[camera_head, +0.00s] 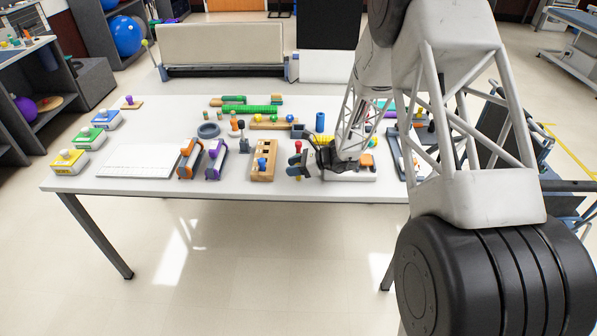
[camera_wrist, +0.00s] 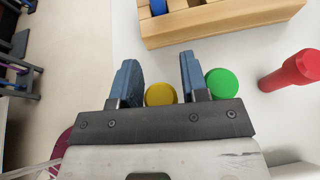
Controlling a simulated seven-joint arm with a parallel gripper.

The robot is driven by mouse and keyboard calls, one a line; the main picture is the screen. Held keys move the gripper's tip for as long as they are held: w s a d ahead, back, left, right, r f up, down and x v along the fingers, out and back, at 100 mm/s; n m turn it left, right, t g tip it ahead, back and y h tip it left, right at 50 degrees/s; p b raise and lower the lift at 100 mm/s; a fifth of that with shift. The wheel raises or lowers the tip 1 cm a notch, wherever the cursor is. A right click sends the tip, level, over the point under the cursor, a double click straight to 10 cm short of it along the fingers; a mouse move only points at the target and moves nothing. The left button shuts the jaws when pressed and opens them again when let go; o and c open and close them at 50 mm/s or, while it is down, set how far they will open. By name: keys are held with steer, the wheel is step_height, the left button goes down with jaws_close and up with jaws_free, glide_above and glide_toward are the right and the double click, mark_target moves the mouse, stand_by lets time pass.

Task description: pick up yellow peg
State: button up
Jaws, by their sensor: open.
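The yellow peg (camera_wrist: 160,95) shows in the wrist view as a round yellow top, its lower part hidden by the gripper's dark bar. My gripper (camera_wrist: 157,68) is open, with one blue-grey finger to the left of the yellow top and one to the right. I cannot tell whether either finger touches it.
A round green top (camera_wrist: 221,83) is just right of the right finger. A red peg (camera_wrist: 291,70) lies farther right. A wooden block with slots (camera_wrist: 200,26) is ahead of the fingers. The white table (camera_head: 120,182) holds many items; its front left is clearer.

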steer(key=shift+c, duration=0.3)
steer(key=c, duration=0.6)
steer(key=shift+r, duration=0.15)
steer(key=shift+r, duration=0.7)
step_height(320, 180, up, 2)
steer(key=s+d, duration=0.1)
steer(key=s, duration=0.4)
steer(key=s+d+r, duration=0.1)
steer(key=s+d, duration=0.1)
steer(key=s, duration=0.3)
steer(key=s+d, duration=0.1)
steer(key=s, duration=0.4)
steer(key=shift+s+d+r, duration=0.15)
steer(key=shift+s+d, duration=0.05)
steer(key=shift+d, duration=0.05)
